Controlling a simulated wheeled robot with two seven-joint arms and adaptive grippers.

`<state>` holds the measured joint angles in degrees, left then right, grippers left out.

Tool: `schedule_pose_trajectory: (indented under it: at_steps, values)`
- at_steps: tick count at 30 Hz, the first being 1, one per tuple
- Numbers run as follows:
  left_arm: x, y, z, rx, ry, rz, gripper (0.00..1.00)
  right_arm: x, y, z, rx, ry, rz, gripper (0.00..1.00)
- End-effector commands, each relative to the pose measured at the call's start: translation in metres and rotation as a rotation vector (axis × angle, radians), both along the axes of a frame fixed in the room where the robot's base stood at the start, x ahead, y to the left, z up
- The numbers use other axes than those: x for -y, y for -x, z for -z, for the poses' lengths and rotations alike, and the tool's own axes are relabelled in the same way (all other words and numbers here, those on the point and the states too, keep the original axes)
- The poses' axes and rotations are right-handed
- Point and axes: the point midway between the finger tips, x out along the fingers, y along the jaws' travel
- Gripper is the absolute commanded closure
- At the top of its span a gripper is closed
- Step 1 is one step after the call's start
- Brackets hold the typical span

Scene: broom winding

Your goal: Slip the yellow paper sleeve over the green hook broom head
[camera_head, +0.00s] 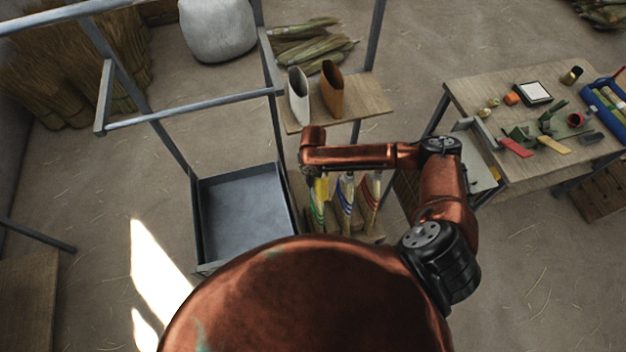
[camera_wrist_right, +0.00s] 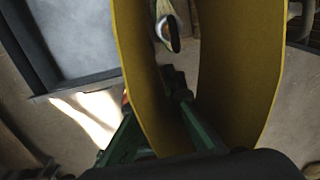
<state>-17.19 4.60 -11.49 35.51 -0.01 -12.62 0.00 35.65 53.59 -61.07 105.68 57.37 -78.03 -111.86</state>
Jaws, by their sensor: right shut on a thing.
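My right gripper (camera_wrist_right: 150,98) is shut on the wall of the yellow paper sleeve (camera_wrist_right: 240,70), one green finger on each side of that wall. The sleeve stands open and fills much of the right wrist view. A broom end (camera_wrist_right: 168,28) shows between its walls; I cannot tell whether it is inside. In the head view, the yellow sleeve (camera_head: 321,187) hangs below my right wrist, over or just in front of the green-banded broom (camera_head: 315,216). My arm partly hides the broom tops. My left gripper is not in view.
A blue-banded broom (camera_head: 347,200) and a red-banded broom (camera_head: 371,200) stand close on the right. White (camera_head: 298,97) and brown (camera_head: 332,90) sleeves stand on a wooden shelf behind. A grey tray (camera_head: 197,230) and metal frame posts are on the left. A cluttered table (camera_head: 475,95) is right.

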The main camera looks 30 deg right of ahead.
Motion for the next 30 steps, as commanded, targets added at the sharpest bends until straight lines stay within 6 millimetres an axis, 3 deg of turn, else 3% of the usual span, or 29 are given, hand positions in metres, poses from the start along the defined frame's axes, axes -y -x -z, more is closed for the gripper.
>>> schedule_pose_trajectory:
  at_steps: [30]
  values:
    - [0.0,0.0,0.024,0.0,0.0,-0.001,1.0,0.0,0.0,0.05,0.0,0.0,0.001,1.0]
